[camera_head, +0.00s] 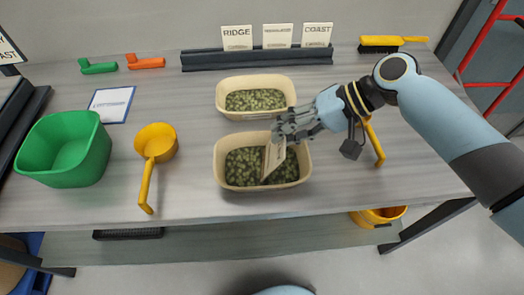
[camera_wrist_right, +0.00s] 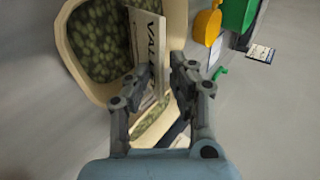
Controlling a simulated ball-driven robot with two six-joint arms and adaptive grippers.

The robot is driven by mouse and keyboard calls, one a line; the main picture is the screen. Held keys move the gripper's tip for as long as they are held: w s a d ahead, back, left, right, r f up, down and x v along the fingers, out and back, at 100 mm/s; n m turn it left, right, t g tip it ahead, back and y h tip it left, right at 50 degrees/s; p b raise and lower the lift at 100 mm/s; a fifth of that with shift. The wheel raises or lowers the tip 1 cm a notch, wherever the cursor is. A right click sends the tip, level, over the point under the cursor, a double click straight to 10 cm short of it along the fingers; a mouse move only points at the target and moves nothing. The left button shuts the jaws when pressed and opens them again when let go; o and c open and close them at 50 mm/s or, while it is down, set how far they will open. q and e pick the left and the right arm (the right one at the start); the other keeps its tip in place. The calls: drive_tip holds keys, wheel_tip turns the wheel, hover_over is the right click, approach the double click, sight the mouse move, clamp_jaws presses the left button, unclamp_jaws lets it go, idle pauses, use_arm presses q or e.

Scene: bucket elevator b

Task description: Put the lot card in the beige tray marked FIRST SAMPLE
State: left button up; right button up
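The lot card (camera_head: 274,157), pale with dark lettering, stands tilted in the near beige tray (camera_head: 262,188), its lower end among green pellets. In the right wrist view the card (camera_wrist_right: 147,40) shows large letters starting "VAL". My right gripper (camera_head: 291,127) is over this tray's back right edge, at the card's upper end. In the right wrist view its fingers (camera_wrist_right: 162,78) are apart on either side of the card, with a gap showing. A second beige tray (camera_head: 256,114) with pellets stands behind; its front label is too small to read. My left gripper is out of view.
A dark rack (camera_head: 257,60) at the back holds cards, including RIDGE and COAST. A green bin (camera_head: 64,150), a yellow scoop (camera_head: 157,144) and a blue-edged sheet (camera_head: 111,104) are at left. A yellow brush (camera_head: 380,44) lies back right. The front left surface is clear.

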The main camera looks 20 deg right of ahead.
wheel_tip(320, 180, up, 8)
drive_tip(key=d+p, duration=0.2)
drive_tip(key=p, duration=0.6)
drive_tip(key=shift+s, duration=0.4)
drive_tip(key=shift+f, duration=0.1)
